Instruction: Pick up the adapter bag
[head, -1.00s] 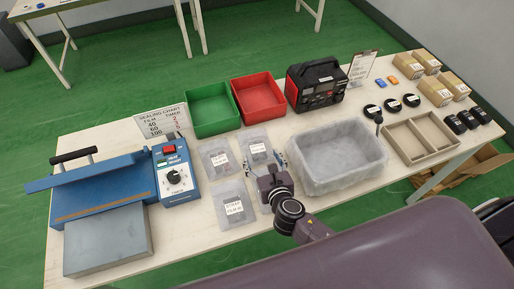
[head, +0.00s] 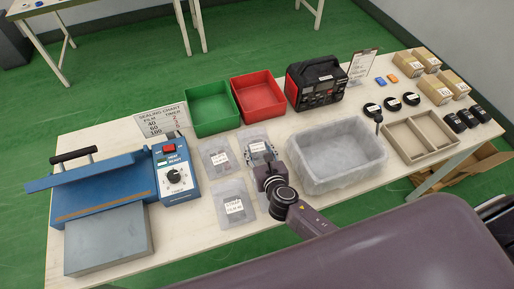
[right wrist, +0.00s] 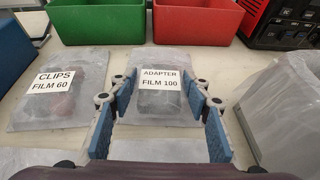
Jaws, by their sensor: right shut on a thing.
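The adapter bag is a clear flat pouch with a white "ADAPTER FILM 100" label (right wrist: 160,79). In the head view the adapter bag (head: 254,136) is at the back of the bag group, partly hidden by my right gripper (head: 262,157). In the right wrist view my right gripper (right wrist: 160,118) has one blue-padded finger on each side of the bag's near part and is shut on it. The bag appears to lie flat at table level. My left gripper is not in view.
The clips bag (right wrist: 60,85) lies to the left, with another bag (head: 234,207) in front. A translucent lined bin (head: 336,158) stands close on the right. Green (head: 210,108) and red (head: 257,97) trays stand behind; a blue heat sealer (head: 176,178) is on the left.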

